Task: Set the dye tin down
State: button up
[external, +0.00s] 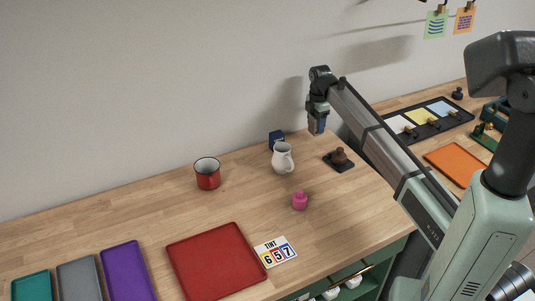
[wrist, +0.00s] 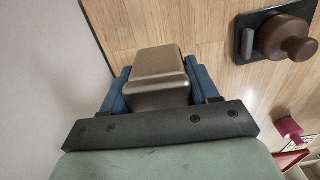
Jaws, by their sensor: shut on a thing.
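My gripper (external: 318,122) is shut on a bronze-coloured metal tin, the likely dye tin (wrist: 155,78), held between its blue fingers. In the external view the tin (external: 312,125) is small and partly hidden by a finger. My gripper is near the back edge of the wooden table (external: 120,222), close to the wall, and looks to be above the tabletop. The tin's underside is hidden, so I cannot tell its exact height.
A brown knobbed object on a dark base (external: 340,159) stands nearby; a white jug (external: 283,160) and dark blue block (external: 276,139) are left of it.

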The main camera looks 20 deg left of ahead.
aim_at(315, 129)
jog(key=shift+f, duration=1.55)
jog(key=shift+f, duration=0.15)
jog(key=o, duration=1.1)
jog(key=shift+o, duration=0.2)
notch_tip(315, 129, up, 12)
jog(key=shift+r, duration=0.2)
